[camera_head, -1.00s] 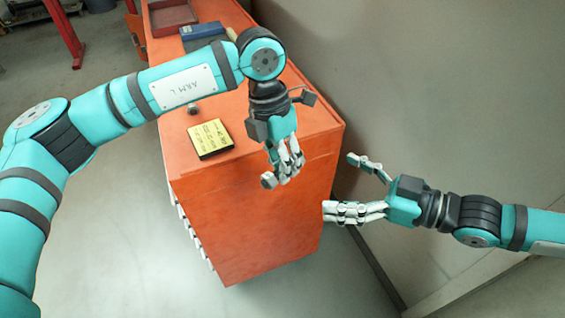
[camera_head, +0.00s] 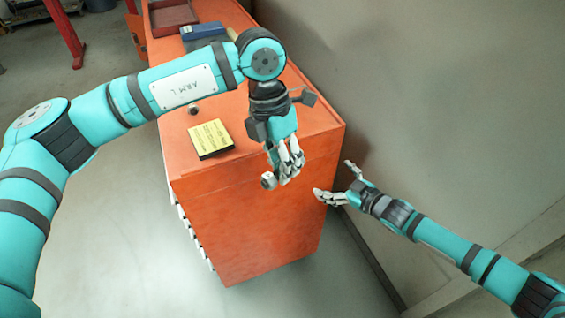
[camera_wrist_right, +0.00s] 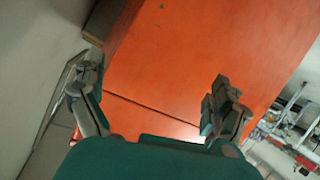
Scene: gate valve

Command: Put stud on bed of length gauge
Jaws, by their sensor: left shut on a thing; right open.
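My left gripper (camera_head: 281,177) hangs fingers down at the front edge of the orange cabinet (camera_head: 262,220). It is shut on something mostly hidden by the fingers. A small grey rounded end shows beside them; it may be the stud or a fingertip. My right gripper (camera_head: 335,181) is open and empty, right of the cabinet's front.
A block with a yellow label (camera_head: 210,138) lies on the cabinet top, left of my left gripper. A small dark round piece (camera_head: 194,110) sits behind it. A red tray (camera_head: 172,14) is at the far end. A grey wall (camera_head: 400,80) stands close on the right.

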